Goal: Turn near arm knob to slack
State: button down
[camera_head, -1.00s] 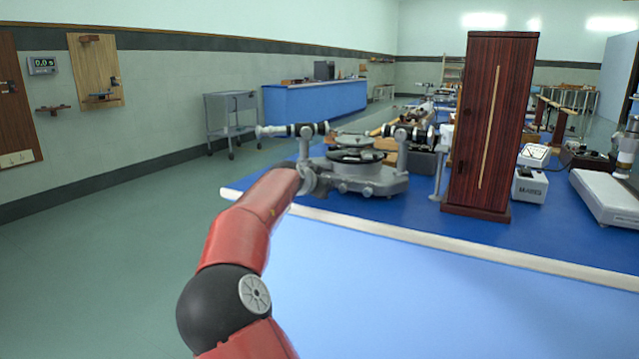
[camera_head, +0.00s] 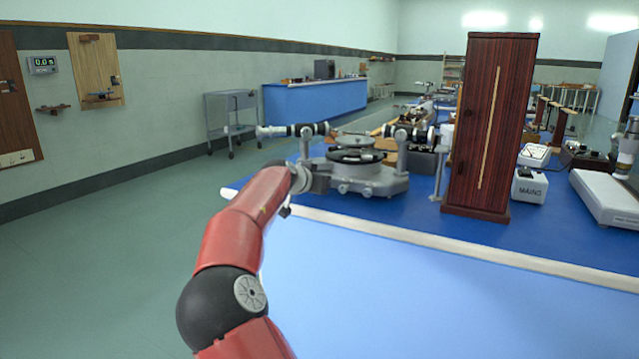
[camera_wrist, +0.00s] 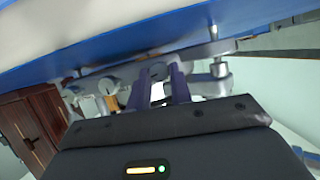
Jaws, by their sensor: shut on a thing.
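The grey spectrometer (camera_head: 375,182) stands on the blue bench top near its left front corner, with a round table in the middle and a telescope tube (camera_head: 290,130) reaching left. My gripper (camera_head: 322,180) is at its near left side, low by the base; its fingertips are hard to make out in the head view. In the wrist view, the picture is tilted and the two dark fingers (camera_wrist: 160,82) are close together at the spectrometer's underside, shut on a small grey knob (camera_wrist: 158,70). The fingers mostly hide this knob.
A tall dark wooden cabinet (camera_head: 490,125) stands right of the spectrometer. A white mains box (camera_head: 530,187) and other apparatus are farther right. The bench's pale front edge (camera_head: 430,240) runs below. The near blue surface (camera_head: 430,300) is clear.

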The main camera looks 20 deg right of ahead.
jog(key=n, duration=0.1)
jog(key=n+g+h, duration=0.1)
jog(key=n, duration=0.1)
jog(key=shift+w+a+h, duration=0.15)
jog(key=shift+w+h, duration=0.05)
jog(key=shift+h, duration=0.1)
jog(key=shift+w+a+n+g+h, duration=0.1)
jog(key=shift+n+g+h, duration=0.5)
jog(key=shift+n, duration=0.6)
jog(key=c, duration=1.3)
grip_release()
jog(key=shift+o, duration=0.2)
jog(key=shift+f, duration=0.1)
jog(key=shift+a, duration=0.1)
jog(key=b+v, duration=0.1)
jog(key=v, duration=0.6)
jog(key=shift+a, duration=0.25)
